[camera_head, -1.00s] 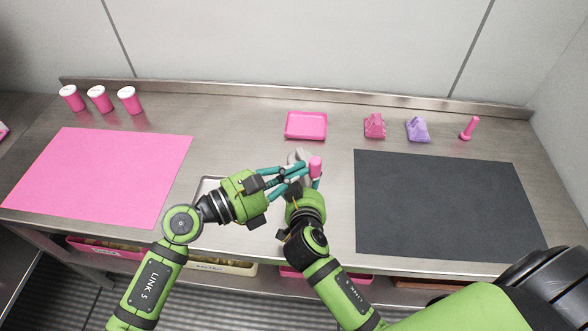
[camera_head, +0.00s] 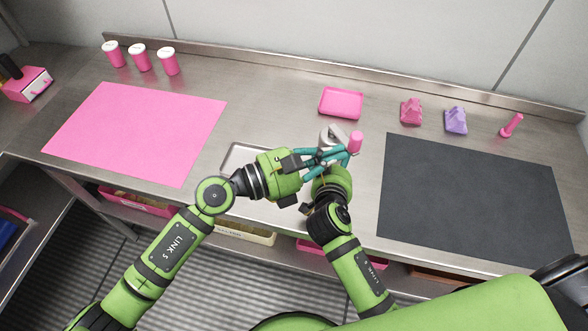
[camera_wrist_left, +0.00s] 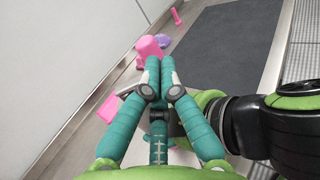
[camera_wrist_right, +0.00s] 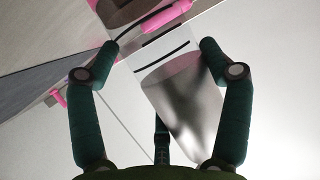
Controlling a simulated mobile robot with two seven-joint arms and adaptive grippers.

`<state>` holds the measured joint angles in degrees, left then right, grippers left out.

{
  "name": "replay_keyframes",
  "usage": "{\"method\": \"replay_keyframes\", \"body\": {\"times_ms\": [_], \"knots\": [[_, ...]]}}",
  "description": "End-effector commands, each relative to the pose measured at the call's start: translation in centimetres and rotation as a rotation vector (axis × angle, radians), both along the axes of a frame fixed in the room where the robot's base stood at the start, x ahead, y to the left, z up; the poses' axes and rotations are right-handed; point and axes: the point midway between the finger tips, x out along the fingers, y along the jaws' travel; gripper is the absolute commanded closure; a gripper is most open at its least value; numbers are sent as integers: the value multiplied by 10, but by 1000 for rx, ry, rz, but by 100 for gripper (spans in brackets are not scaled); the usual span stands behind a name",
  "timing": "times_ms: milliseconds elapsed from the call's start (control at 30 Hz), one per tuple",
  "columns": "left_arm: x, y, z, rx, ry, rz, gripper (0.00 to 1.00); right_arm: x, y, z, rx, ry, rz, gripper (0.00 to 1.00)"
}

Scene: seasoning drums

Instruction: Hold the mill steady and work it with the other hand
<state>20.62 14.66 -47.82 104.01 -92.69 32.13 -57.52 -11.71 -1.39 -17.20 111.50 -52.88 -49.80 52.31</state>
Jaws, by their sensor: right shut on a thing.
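The mill has a grey metal body (camera_head: 331,134) and a pink knob (camera_head: 355,140). It is above the counter, in front of the pink tray. My right gripper (camera_wrist_right: 158,48) is shut around the metal body, which fills the space between its fingers in the right wrist view. My left gripper (camera_head: 344,153) comes in from the left beside the knob. In the left wrist view its two teal fingers lie side by side with their tips together (camera_wrist_left: 159,62). The pink knob (camera_wrist_left: 149,47) shows just beyond those tips; I cannot tell whether they touch it.
A pink tray (camera_head: 341,103) lies behind the mill. Pink (camera_head: 411,112) and purple (camera_head: 456,120) objects and a pink upright piece (camera_head: 511,126) stand at the right rear. Pink cups (camera_head: 140,58) stand rear left. A pink mat (camera_head: 135,132) and dark mat (camera_head: 475,200) flank the arms.

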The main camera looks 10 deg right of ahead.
Motion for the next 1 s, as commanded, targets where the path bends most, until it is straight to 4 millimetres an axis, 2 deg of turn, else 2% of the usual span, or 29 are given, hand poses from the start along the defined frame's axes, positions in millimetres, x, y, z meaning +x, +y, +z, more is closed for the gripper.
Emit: {"method": "replay_keyframes", "body": {"times_ms": [300,500,667,933,967,1000], "knots": [[-33,68,-1,4,1,1,100,0,0,-1,1,3,-1,70],[-46,97,0,2,1,1,100,0,0,-1,1,3,-1,70],[-51,107,1,1,-1,1,100,0,0,-1,1,3,-1,70],[-52,108,1,0,-2,0,100,0,0,-1,2,3,-1,70],[-52,108,1,0,-2,0,100,0,0,-1,2,3,-1,13],[-52,108,1,0,-2,1,100,0,0,-1,1,3,-1,0]]}}
